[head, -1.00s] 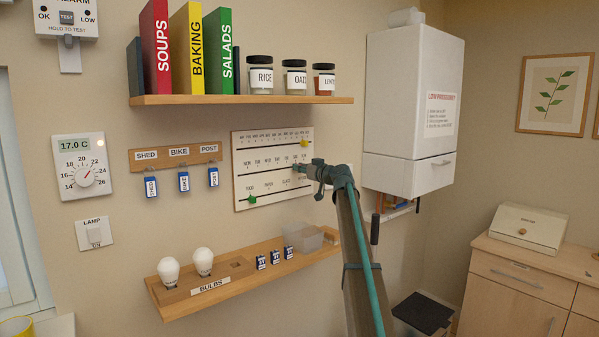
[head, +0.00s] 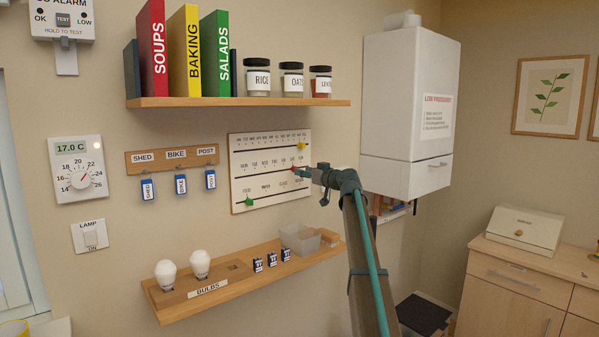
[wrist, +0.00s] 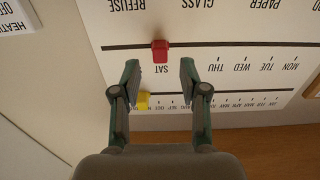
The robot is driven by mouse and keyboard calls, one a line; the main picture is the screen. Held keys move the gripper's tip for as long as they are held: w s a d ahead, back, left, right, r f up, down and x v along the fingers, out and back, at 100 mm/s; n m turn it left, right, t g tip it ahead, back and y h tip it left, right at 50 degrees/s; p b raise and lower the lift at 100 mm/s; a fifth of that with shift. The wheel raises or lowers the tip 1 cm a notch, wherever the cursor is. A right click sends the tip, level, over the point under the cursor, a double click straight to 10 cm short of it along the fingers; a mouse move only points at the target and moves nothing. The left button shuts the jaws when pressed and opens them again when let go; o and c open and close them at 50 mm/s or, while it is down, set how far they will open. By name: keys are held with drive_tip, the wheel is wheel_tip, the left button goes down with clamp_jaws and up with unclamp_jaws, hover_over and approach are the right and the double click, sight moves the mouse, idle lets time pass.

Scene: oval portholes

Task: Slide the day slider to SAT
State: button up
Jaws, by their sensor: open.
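The day slider is a red block (head: 293,169) on the middle slot of the white calendar board (head: 240,182). In the wrist view, where the board appears upside down, the red slider (wrist: 160,51) is in line with the SAT label (wrist: 163,70). My gripper (wrist: 160,72) is open and empty, its fingers apart on either side of the SAT label, with the slider just beyond the tips. In the head view my gripper (head: 307,172) is just right of the slider, with a small gap. The FRI and SUN labels are hidden in the wrist view.
A yellow slider (head: 302,146) sits on the month slot above, and a green slider (head: 249,201) at FOOD below. A shelf with jars (head: 240,102) is above, a bulb shelf (head: 240,282) below. A white boiler cabinet (head: 410,115) stands to the right.

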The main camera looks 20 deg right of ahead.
drive_tip(key=v, duration=0.7)
drive_tip(key=shift+s, duration=0.3)
